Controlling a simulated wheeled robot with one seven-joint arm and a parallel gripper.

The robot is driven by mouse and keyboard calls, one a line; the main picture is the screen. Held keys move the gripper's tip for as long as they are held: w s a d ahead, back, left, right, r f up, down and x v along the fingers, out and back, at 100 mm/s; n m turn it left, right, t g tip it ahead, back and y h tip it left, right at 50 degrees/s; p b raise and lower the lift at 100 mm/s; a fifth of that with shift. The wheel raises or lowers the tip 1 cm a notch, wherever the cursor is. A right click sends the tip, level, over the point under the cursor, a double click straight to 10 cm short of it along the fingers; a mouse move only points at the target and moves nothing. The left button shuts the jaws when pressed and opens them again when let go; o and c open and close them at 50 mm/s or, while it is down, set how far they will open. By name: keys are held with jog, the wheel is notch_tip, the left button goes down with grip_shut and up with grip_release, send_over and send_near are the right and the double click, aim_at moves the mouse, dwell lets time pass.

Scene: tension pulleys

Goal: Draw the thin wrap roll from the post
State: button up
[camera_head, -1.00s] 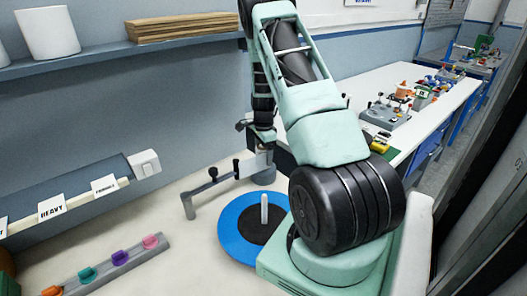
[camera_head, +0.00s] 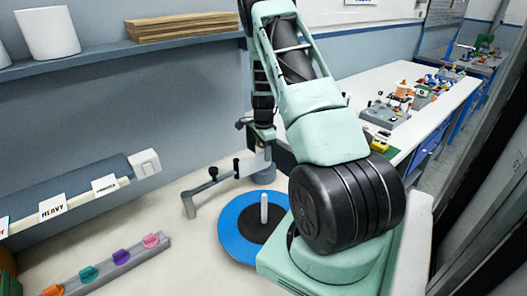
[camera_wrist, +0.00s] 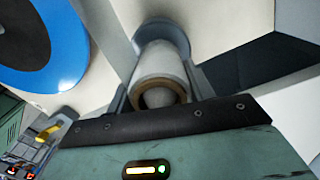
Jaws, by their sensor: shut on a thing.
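The thin wrap roll (camera_wrist: 158,62) is a pale cylinder with a tan core ring, seen nearly end-on in the wrist view. A rounded grey post end shows inside its core. My gripper (camera_wrist: 160,86) has one finger on each side of the roll and is shut on it. A grey-blue round base (camera_wrist: 172,32) shows beyond the roll; I cannot tell whether the roll touches it. In the head view my gripper (camera_head: 262,143) is small, above the grey round base (camera_head: 264,178), and the roll is hard to make out.
A blue disc (camera_head: 226,232) with a dark centre and upright pin stands in front, also in the wrist view (camera_wrist: 45,65). A grey bracket arm (camera_head: 208,184) is left of my gripper. A rack with coloured clips (camera_head: 121,257) lies at front left. A wall shelf (camera_head: 105,54) is above.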

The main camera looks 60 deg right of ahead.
jog(key=shift+r+p, duration=1)
jog(key=shift+r, duration=0.6)
dwell(0.6)
jog(key=shift+r+p, duration=1.1)
jog(key=shift+r, duration=0.55)
jog(key=shift+r+p, duration=1.15)
jog(key=shift+r, duration=0.55)
jog(key=shift+r+p, duration=0.9)
jog(key=shift+r, duration=0.4)
jog(key=shift+r+p, duration=1.35)
jog(key=shift+r, duration=0.65)
